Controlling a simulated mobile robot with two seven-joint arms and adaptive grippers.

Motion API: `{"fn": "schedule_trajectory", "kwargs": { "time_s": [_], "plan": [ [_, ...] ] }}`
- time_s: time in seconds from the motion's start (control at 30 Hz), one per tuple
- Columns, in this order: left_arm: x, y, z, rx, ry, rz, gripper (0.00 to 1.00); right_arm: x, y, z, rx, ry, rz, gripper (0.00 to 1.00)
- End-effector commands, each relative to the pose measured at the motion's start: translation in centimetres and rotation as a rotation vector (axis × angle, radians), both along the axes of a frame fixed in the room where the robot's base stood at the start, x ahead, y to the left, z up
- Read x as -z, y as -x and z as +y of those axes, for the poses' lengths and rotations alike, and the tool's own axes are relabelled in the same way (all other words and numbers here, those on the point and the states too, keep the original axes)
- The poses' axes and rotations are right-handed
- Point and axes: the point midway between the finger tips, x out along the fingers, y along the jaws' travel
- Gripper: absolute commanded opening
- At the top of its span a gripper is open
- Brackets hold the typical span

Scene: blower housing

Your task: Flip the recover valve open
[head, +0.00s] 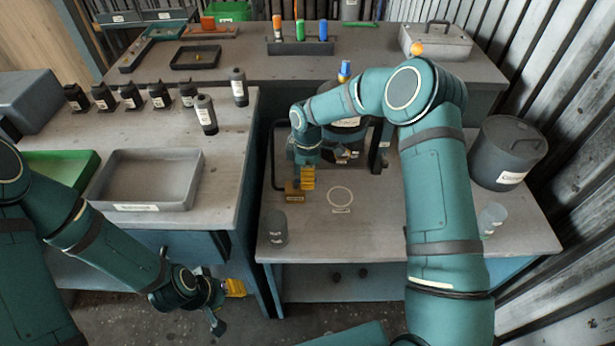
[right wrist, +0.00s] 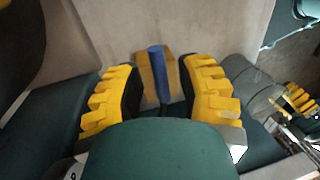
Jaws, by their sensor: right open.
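In the right wrist view a blue lever (right wrist: 158,72) stands in front of a tan-orange plate (right wrist: 172,75), which I take to be the recover valve. My right gripper (right wrist: 161,85) is open, with one yellow finger on each side of the lever. Gaps show between the lever and both fingers. In the head view the right gripper (head: 308,178) points down at the orange base (head: 293,190) on the right-hand bench; the lever is hidden there. My left gripper (head: 236,287) hangs low by the left bench, and its finger gap is unclear.
A dark machine (head: 346,140) stands behind the gripper with a black frame post beside it. A grey cylinder (head: 278,228) is near the bench's front left. A dark canister (head: 508,152) stands at the right. The bench (head: 350,235) is clear around the marked circle.

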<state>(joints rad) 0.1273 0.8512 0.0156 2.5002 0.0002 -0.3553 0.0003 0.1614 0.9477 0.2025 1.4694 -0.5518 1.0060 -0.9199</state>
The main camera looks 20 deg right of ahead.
Motion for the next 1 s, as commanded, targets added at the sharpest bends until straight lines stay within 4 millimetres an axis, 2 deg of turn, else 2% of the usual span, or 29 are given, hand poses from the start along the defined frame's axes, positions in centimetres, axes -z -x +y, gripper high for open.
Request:
{"fn": "schedule_trajectory", "kwargs": {
  "time_s": [0.03,0.07,0.1,0.67,1.0],
  "plan": [
    [0.0,0.0,0.0,0.0,0.0,0.0,0.47,-0.01,0.0,0.01,0.0,0.0,0.0,0.15],
    [0.0,0.0,0.0,0.0,0.0,0.0,0.47,-0.02,-0.01,0.01,0.0,0.0,0.0,0.04],
    [0.0,0.0,0.0,0.0,0.0,0.0,0.47,-0.02,-0.01,0.01,0.0,0.0,0.0,0.0],
    [-0.01,0.02,0.0,0.0,0.0,0.0,0.47,0.11,0.16,0.04,0.026,0.001,0.002,0.0],
    [-0.19,0.06,-0.01,0.0,0.0,0.001,0.47,0.09,0.89,0.31,0.224,0.0,0.002,0.0]
  ]
}}
